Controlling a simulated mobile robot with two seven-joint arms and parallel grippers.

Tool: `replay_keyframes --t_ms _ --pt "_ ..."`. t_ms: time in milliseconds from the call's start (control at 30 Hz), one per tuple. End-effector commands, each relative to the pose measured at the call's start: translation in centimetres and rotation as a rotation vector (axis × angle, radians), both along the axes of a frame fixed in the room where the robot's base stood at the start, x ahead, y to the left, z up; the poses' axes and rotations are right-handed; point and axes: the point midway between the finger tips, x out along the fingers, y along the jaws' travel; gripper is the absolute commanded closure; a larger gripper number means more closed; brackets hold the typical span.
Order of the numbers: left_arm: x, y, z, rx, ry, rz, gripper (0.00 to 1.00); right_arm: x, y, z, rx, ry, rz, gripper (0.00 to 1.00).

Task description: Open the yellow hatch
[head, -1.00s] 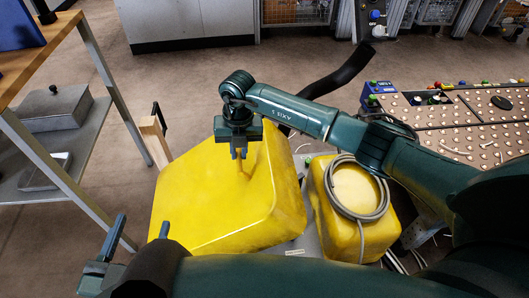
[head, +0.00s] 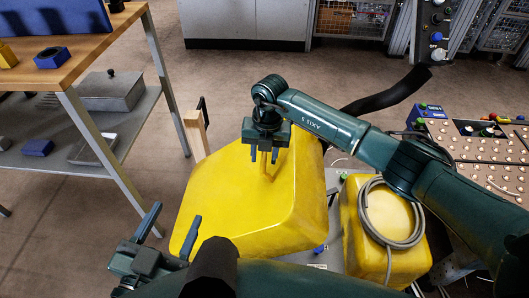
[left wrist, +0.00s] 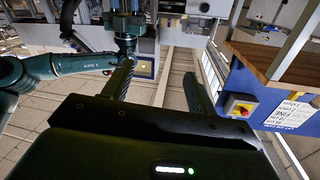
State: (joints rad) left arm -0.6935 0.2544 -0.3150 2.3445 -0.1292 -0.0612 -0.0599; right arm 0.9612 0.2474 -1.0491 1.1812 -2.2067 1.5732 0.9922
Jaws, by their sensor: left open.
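The yellow hatch (head: 235,205) is a large, rounded yellow cover in the middle of the head view. It looks down and in place. A small pale-yellow upright handle (head: 267,168) stands near its far edge. My right gripper (head: 264,157) points down over this handle. Its fingers stand apart on either side of it, with gaps visible. My left gripper (head: 175,214) is open and empty at the hatch's near left side. Its two fingers also show in the left wrist view (left wrist: 158,78), with nothing between them.
A smaller yellow box (head: 352,225) with a coiled grey cable (head: 365,203) stands to the right. A wooden-topped bench (head: 75,62) is at the left, with a metal shelf below. A wooden post (head: 196,135) stands beside the hatch. A button-covered panel (head: 475,155) is at the right.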

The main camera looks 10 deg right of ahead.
Motion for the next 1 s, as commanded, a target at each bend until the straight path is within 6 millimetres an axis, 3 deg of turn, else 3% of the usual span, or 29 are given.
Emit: replay_keyframes --t_ms 333,800,1000 --pt "0.0 0.0 0.3 0.000 0.009 0.000 0.42 0.2 -0.2 1.3 -0.001 -0.005 -0.002 0.64" --pt "-0.3 0.7 0.1 0.012 0.195 0.035 0.42 0.0 -0.7 10.9 -0.001 -0.004 0.000 0.64" --pt "-0.5 0.9 -0.1 0.013 0.230 0.037 0.42 -0.1 -0.9 12.9 -0.001 -0.002 -0.001 0.64"
